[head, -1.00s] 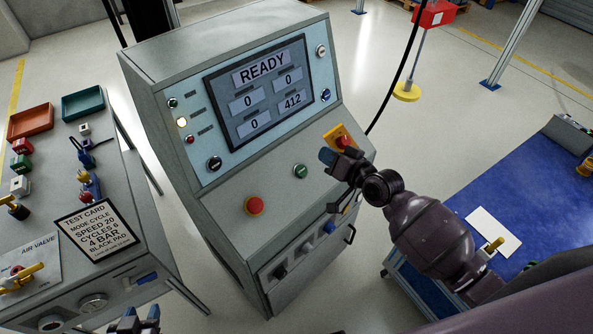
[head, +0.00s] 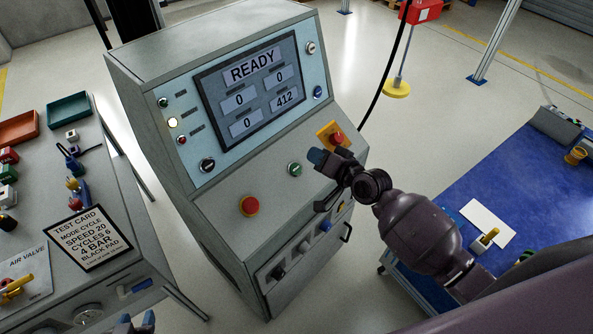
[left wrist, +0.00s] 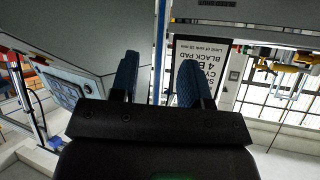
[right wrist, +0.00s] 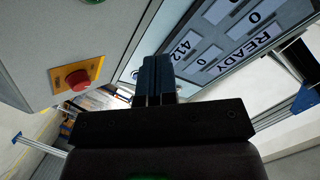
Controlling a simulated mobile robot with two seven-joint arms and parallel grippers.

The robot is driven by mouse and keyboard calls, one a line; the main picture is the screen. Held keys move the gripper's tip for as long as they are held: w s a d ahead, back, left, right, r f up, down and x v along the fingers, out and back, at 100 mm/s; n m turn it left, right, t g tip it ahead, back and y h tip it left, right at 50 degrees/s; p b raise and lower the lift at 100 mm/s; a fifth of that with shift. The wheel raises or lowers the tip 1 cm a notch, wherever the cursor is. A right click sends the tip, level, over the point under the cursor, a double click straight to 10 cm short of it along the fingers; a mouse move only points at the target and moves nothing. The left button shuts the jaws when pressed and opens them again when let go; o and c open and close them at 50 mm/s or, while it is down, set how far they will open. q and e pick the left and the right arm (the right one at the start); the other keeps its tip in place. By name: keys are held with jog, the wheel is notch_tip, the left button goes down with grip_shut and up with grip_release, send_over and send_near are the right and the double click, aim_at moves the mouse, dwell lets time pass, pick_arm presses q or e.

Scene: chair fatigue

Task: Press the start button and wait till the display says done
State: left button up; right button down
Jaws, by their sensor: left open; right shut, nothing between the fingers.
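The display (head: 250,92) on the grey console reads READY, with 0, 0, 0 and 412 in its fields. A green button (head: 295,170) sits on the sloped panel below it; I cannot read its label. It shows only in part at the top edge of the right wrist view (right wrist: 93,1). My right gripper (head: 316,157) is shut and empty, above the panel just right of the green button and apart from it. In its wrist view (right wrist: 155,78) the fingers are together. My left gripper (head: 138,323) is open and empty at the bottom edge, also in its wrist view (left wrist: 158,78).
A red mushroom button (head: 249,205) is left of the green one. Another red button on a yellow plate (head: 335,138) is close behind my right gripper. A test card (head: 88,237) stands on the left bench. A blue-topped table (head: 520,190) is at right.

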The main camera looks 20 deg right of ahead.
aim_at(296, 168)
jog(key=f+b, duration=0.1)
jog(key=w+f+b, duration=0.1)
jog(key=a+f+b, duration=0.1)
jog(key=f, duration=0.1)
jog(key=shift+w+a, duration=0.1)
jog(key=shift+w, duration=0.3)
jog(key=shift+w+a+f+b, duration=0.25)
jog(key=shift+w+f+b, duration=0.2)
jog(key=shift+f+b, duration=0.25)
jog(key=shift+w+a+f+b, duration=0.2)
jog(key=shift+w+f+b, duration=0.1)
jog(key=shift+f+b, duration=0.05)
dwell(0.3)
dwell(0.6)
jog(key=shift+f, duration=0.15)
jog(key=shift+w+a+f, duration=0.1)
jog(key=shift+w+f, duration=0.1)
jog(key=shift+f, duration=0.05)
